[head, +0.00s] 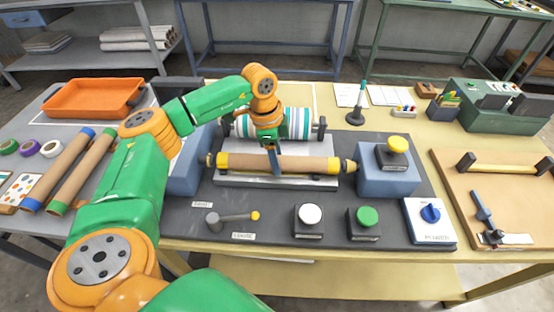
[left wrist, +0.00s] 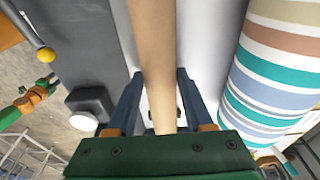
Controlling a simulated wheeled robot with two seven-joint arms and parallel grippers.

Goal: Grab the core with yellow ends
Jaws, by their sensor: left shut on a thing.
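The core with yellow ends (head: 286,163) is a brown tube lying crosswise at the front of the press, level as far as I can see. Its yellow ends show left and right in the head view. My left gripper (head: 275,165) comes down on it from above, near its middle. In the left wrist view the brown tube (left wrist: 152,50) runs between the two fingers of my left gripper (left wrist: 158,95), which is shut on it. I cannot tell whether the core is raised off its supports. Part of my right arm (left wrist: 30,100) seems to show small at the left there; its jaws are unclear.
A striped roll (head: 298,122) sits just behind the core. White (head: 310,214) and green (head: 367,216) buttons and a crank (head: 232,218) are in front. Two cores with blue and green ends (head: 70,175) lie at left.

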